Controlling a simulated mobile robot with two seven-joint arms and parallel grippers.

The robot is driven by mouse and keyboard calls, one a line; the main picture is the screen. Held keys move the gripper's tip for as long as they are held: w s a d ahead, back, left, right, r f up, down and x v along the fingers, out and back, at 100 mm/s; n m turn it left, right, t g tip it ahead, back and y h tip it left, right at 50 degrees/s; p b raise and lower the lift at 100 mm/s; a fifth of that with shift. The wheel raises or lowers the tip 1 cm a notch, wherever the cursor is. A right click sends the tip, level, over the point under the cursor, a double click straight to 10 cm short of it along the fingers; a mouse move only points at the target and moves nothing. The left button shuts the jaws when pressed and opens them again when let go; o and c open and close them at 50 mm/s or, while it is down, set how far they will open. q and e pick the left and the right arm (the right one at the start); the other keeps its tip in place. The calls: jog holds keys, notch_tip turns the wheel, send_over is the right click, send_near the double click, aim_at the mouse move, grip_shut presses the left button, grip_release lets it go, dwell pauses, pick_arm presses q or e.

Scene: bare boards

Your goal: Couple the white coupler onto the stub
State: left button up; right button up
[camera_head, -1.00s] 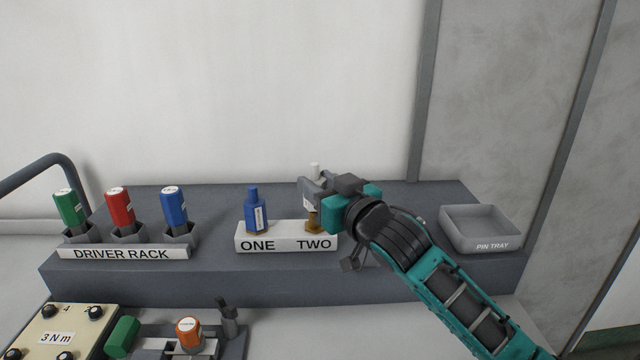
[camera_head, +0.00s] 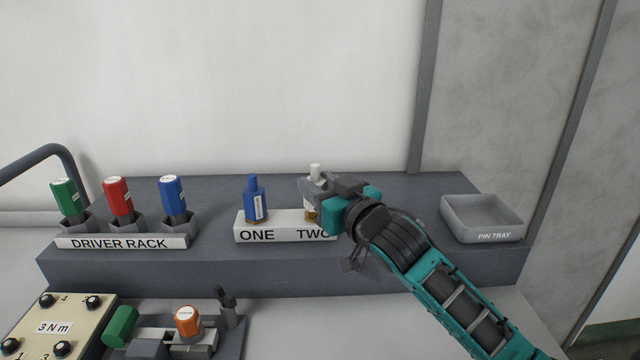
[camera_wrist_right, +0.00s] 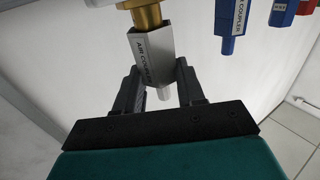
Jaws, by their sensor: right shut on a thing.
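The white coupler (camera_head: 315,169), labelled AIR COUPLER in the right wrist view (camera_wrist_right: 151,55), is held by my right gripper (camera_head: 314,187). Its fingers (camera_wrist_right: 163,88) are closed around the coupler's narrower end. The brass stub (camera_wrist_right: 147,17) lines up with the coupler's wide end and meets it in the right wrist view. I cannot tell how deep it sits inside. In the head view the brass (camera_head: 311,215) shows just below the gripper, on the white block (camera_head: 285,233) at the mark TWO, which my gripper partly covers. My left gripper is not in view.
A blue coupler (camera_head: 256,198) stands at ONE, left of my gripper. The driver rack (camera_head: 122,243) with green, red and blue drivers is further left. An empty pin tray (camera_head: 482,222) is at the right. A panel marked 3 Nm (camera_head: 53,327) is at front left.

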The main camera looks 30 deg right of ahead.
jog(key=shift+f+b, duration=0.4)
jog(key=shift+f, duration=0.4)
jog(key=o, duration=1.2)
jog(key=shift+c, duration=0.2)
jog(key=shift+s, duration=0.35)
jog(key=s+d, duration=0.1)
jog(key=s, duration=1.1)
jog(key=shift+s, duration=0.1)
